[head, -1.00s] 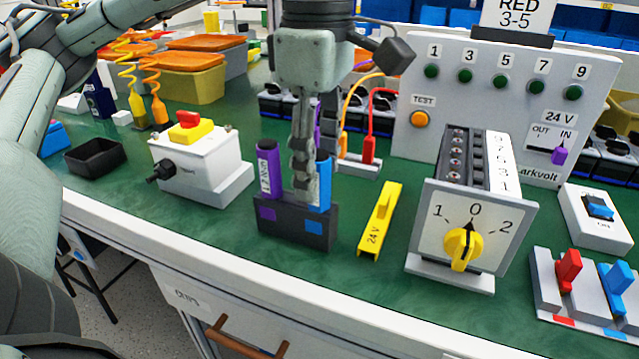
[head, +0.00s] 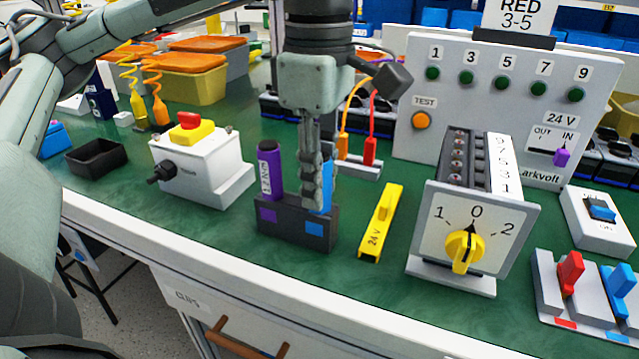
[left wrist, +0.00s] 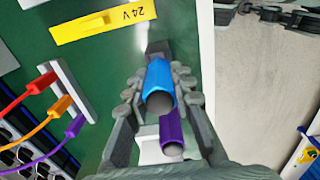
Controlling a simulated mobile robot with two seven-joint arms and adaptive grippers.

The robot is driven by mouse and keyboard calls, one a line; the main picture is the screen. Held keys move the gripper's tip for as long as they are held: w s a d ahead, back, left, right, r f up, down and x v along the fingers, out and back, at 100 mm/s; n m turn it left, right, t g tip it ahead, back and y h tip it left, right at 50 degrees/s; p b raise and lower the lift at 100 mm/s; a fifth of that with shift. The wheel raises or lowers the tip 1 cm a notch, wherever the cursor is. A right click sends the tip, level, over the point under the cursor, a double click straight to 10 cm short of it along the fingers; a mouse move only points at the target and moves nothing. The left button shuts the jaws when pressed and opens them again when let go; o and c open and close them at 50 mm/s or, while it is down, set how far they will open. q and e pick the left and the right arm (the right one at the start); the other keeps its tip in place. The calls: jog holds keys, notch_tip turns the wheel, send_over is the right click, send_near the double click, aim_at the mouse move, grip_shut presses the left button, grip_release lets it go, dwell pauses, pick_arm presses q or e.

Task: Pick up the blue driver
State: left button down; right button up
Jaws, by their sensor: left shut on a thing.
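The blue driver (head: 327,188) stands upright in the right slot of a dark holder (head: 275,222), above the holder's blue square. My left gripper (head: 312,203) comes down on it from above and is shut on it. The fingers hide much of the driver in the head view. In the left wrist view the blue driver (left wrist: 159,82) lies between the two fingers, and the purple driver is close beside it. The purple driver (head: 269,172) stands in the left slot of the same holder. My right gripper is not in view.
A white box with a red button (head: 188,120) stands left of the holder. A yellow 24 V piece (head: 380,225) and a rotary switch with a yellow knob (head: 465,245) stand to the right. Red and orange plugs (head: 369,150) are behind. The bench's front edge is near.

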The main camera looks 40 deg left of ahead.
pick_arm(q)
jog(key=shift+r, duration=0.1)
jog(key=shift+r, duration=0.3)
notch_tip(320, 180, up, 8)
jog(key=shift+p, duration=0.55)
jog(key=shift+r, duration=0.65)
jog(key=c, duration=1.9)
grip_release()
grip_shut()
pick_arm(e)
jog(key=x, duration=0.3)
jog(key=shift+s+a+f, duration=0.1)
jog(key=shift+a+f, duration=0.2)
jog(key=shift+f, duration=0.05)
pick_arm(q)
jog(key=shift+r+p, duration=0.1)
jog(key=shift+p, duration=0.2)
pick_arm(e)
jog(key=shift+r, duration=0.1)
